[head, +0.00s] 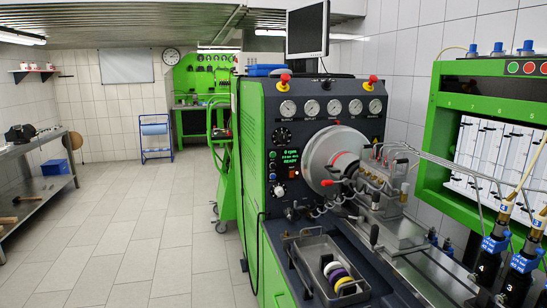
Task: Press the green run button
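The pump testbench (262,215) stands right of centre with a dark front panel and green side. A small display (290,157) with green text, reading about 0 rpm and READY, sits on the panel left of the large round chuck (331,158). Neither of my grippers is in view.
Red mushroom buttons (284,79) top the panel. A monitor (307,30) stands above. A green rack with tubes (433,150) is at right. The tiled floor (135,240) at left is clear.

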